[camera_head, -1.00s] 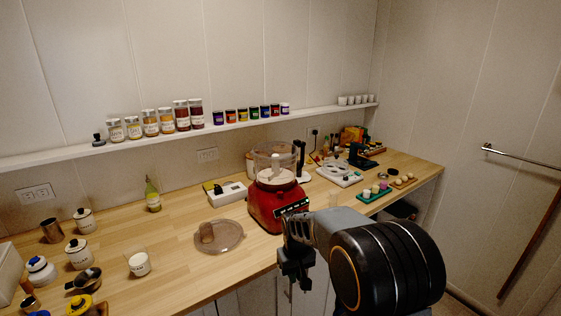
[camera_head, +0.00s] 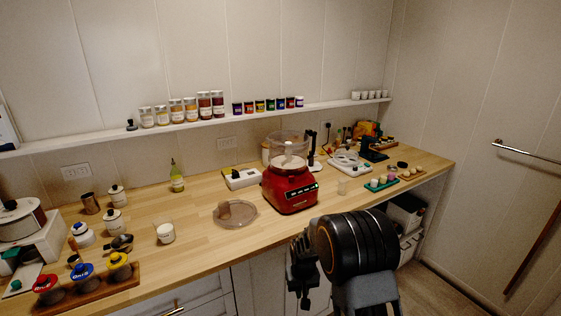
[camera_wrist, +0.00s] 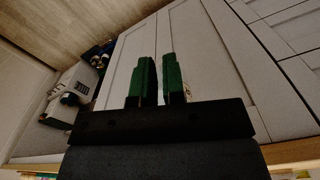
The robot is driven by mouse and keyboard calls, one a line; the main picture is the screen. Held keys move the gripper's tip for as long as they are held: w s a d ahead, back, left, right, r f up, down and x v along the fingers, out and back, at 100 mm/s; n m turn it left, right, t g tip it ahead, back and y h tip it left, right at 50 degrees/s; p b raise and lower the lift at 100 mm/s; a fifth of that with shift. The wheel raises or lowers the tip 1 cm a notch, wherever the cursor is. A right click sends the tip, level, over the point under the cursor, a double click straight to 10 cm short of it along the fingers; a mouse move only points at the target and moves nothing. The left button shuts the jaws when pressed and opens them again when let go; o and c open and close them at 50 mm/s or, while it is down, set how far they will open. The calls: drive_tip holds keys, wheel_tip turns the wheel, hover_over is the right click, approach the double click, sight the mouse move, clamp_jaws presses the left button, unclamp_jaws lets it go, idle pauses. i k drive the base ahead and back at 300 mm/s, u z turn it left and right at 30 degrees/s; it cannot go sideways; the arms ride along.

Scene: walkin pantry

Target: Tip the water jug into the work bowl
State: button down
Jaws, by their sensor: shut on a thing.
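The red food processor (camera_head: 290,190) stands on the counter. Its clear work bowl (camera_head: 289,152) sits on top, with pale contents.
A clear lid (camera_head: 235,214) lies left of the processor. A white candle-like cup (camera_head: 166,233), canisters and colored-knob pots (camera_head: 84,276) crowd the left. A green tray (camera_head: 381,184) is at the right. Bare counter lies between. Cabinets are below, a wall rail (camera_head: 525,152) right.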

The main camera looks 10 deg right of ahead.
sight(286, 160)
drive_tip(key=u, duration=3.15)
drive_tip(key=k, duration=1.45)
drive_tip(key=z, duration=2.05)
drive_tip(key=i, duration=0.7)
drive_tip(key=u, duration=0.05)
